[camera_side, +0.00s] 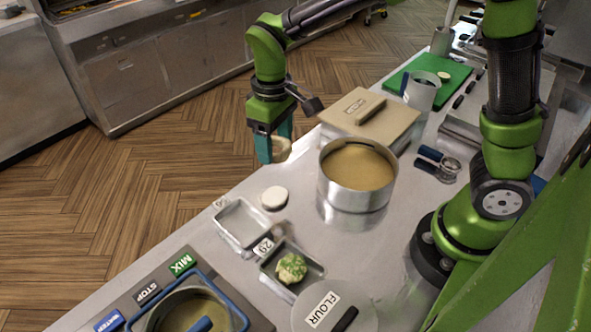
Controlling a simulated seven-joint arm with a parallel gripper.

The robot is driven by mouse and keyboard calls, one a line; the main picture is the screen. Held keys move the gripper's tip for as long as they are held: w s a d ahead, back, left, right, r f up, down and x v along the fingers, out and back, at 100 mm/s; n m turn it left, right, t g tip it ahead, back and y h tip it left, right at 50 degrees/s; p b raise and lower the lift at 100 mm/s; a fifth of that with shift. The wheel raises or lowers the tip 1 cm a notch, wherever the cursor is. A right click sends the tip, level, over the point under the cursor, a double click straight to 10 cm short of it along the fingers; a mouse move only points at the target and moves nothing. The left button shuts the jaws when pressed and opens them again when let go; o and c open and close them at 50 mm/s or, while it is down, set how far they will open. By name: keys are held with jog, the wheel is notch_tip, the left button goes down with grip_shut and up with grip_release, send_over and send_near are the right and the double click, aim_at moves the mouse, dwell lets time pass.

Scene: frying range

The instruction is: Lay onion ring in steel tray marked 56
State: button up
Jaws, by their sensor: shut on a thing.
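My gripper (273,150) hangs above the left edge of the steel counter, left of the large round pot, with its teal fingers pointing down. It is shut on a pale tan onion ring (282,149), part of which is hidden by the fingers. An empty steel tray (242,222) lies on the counter, below the gripper in the picture. The small tag at its upper left corner (220,203) is too small to read surely. A second steel tray (266,268) has a tag that seems to read 29 and holds a green and pale food heap (291,268).
The round steel pot (352,193) of tan batter stands right of the gripper. A white round piece (274,197) lies beside the empty tray. A flour container (333,308) and blue-rimmed vessel (236,310) stand in front. A board box (370,117) lies behind.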

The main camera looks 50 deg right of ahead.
jog(key=s+a+f, duration=0.1)
jog(key=a+f, duration=0.5)
jog(key=a, duration=0.5)
jog(key=m, duration=0.2)
send_over(243, 227)
jog(key=shift+f, duration=2.25)
jog(key=o, duration=0.9)
jog(key=shift+c, duration=0.2)
jog(key=shift+r, duration=0.1)
notch_tip(243, 227, up, 7)
